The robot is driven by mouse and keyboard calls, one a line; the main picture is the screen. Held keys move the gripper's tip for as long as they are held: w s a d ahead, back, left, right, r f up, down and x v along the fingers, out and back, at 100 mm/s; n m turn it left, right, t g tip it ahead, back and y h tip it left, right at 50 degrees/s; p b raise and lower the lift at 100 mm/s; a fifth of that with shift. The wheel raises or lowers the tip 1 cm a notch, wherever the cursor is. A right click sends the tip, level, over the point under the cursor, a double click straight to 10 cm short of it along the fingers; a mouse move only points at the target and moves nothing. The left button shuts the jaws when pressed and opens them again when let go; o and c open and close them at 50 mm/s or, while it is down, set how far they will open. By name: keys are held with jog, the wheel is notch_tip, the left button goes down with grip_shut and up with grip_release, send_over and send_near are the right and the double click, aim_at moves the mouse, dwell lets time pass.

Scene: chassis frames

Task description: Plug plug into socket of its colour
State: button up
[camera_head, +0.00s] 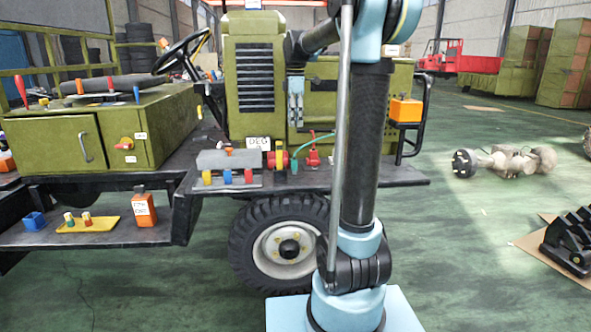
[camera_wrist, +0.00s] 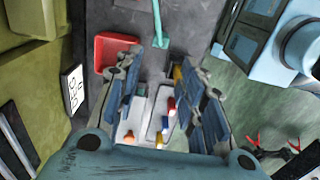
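Which piece is the plug is too small to tell. My gripper (camera_head: 296,122) hangs above this area, in front of the green hood. In the wrist view its fingers (camera_wrist: 160,66) are apart, with coloured pieces such as a red one (camera_wrist: 171,103) visible between them; it appears empty. The green cable also shows in the wrist view (camera_wrist: 158,28).
A lower shelf holds a blue block (camera_head: 35,221), a yellow tray (camera_head: 88,226) and an orange box (camera_head: 144,209). An olive cabinet (camera_head: 55,143) stands on the left deck. A white-and-black label plate (camera_head: 258,143) stands behind the fittings. A wheel (camera_head: 284,246) is below the deck.

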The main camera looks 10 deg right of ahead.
aim_at(295, 159)
notch_tip(295, 159, down, 17)
jog(key=shift+s+f, duration=0.1)
jog(key=shift+f, duration=0.05)
dwell(0.7)
grip_shut()
